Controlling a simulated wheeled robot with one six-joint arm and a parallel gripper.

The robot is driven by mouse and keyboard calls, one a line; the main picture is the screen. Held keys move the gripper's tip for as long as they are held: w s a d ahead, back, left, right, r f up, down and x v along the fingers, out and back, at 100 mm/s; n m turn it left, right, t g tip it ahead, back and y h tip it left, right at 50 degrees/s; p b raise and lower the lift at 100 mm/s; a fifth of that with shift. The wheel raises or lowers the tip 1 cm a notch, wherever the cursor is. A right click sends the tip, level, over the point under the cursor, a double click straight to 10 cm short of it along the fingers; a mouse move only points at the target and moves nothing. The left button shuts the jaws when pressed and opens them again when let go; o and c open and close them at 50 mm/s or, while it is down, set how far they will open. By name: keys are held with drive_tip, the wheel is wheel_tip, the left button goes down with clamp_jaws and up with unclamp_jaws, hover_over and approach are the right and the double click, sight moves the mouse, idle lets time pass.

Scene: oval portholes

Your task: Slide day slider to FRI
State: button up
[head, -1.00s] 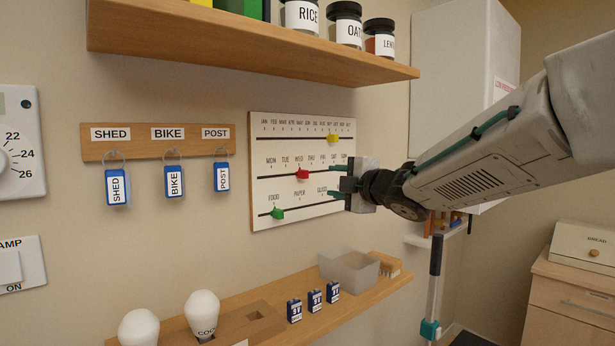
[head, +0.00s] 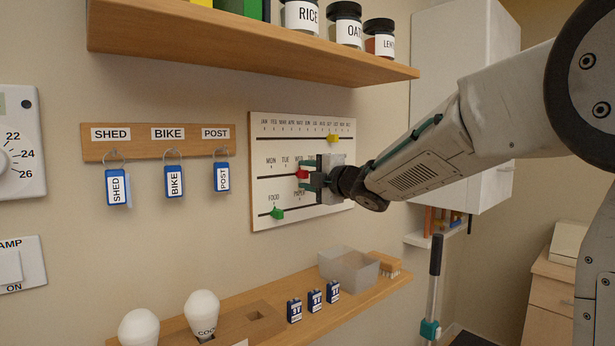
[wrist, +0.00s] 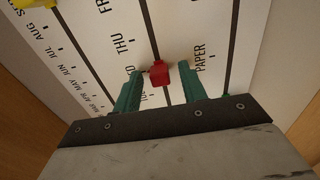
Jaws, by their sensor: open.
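The red day slider (head: 302,174) sits on the middle track of the white slider board (head: 262,130), under the WED label. My gripper (head: 307,177) is open at the board, with its teal fingers around the red slider. In the wrist view the red slider (wrist: 159,73) lies in the gap between the two fingertips (wrist: 160,78), with a gap visible on both sides. THU and part of FRI show farther along the track there.
A yellow slider (head: 333,138) is on the top track and a green slider (head: 277,213) on the bottom track. A shelf with jars (head: 250,42) juts out above. A lower shelf (head: 270,318) holds a clear bin (head: 348,268) and small items.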

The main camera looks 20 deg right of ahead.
clamp_jaws()
drive_tip(key=w+d, duration=0.3)
drive_tip(key=d, duration=0.4)
drive_tip(key=shift+d, duration=0.4)
drive_tip(key=shift+w, duration=0.1)
unclamp_jaws()
drive_tip(key=v, duration=0.8)
